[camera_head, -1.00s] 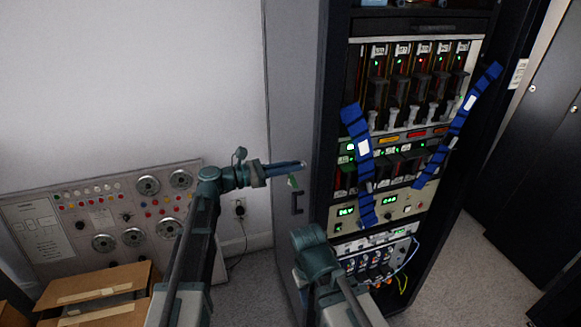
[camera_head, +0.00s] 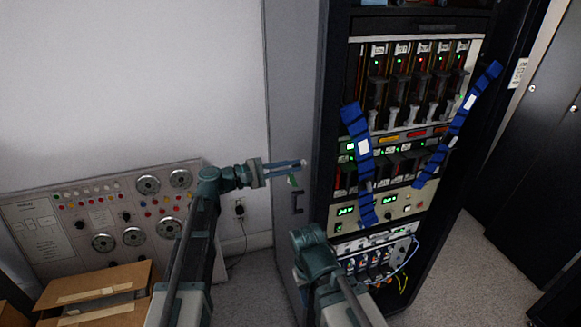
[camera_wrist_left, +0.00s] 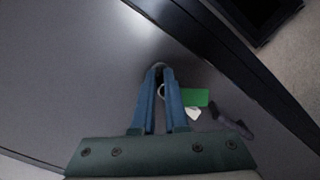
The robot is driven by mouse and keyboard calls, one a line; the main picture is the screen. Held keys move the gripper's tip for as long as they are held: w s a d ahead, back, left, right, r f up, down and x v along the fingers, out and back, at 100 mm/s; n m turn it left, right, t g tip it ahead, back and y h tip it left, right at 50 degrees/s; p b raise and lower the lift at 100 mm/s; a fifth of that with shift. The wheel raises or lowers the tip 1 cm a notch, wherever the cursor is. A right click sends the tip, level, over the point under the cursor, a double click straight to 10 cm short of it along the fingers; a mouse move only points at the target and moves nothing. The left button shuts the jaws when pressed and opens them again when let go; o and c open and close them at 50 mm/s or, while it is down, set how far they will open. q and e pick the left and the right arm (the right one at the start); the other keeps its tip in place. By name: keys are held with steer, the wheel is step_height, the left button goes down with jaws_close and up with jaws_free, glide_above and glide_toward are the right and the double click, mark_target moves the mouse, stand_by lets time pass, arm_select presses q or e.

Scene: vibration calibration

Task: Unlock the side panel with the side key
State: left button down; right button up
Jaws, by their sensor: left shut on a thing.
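The grey side panel (camera_head: 290,110) is the left side of the tall rack, with a dark handle (camera_head: 298,203). My left gripper (camera_head: 303,164) is up against or very near this panel, above the handle. It is shut on the side key, whose metal is mostly hidden between the fingertips. The key's green tag (camera_head: 293,181) hangs below the fingers. In the left wrist view, the green tag (camera_wrist_left: 195,97), a ring and a white tag (camera_wrist_left: 193,114) show beside the fingers. I cannot tell whether the key is in a lock. My right gripper is not in view.
The rack front (camera_head: 410,140) holds several modules with lights, and blue straps (camera_head: 362,165) hang across it. A dark cabinet (camera_head: 535,170) is at the right.

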arm_select(q)
steer(key=m, duration=0.4)
steer(key=shift+f+m, duration=0.1)
steer(key=shift+m, duration=2)
steer(key=c, duration=0.9)
jaws_free()
steer(key=shift+c, duration=0.2)
steer(key=shift+s, duration=0.1)
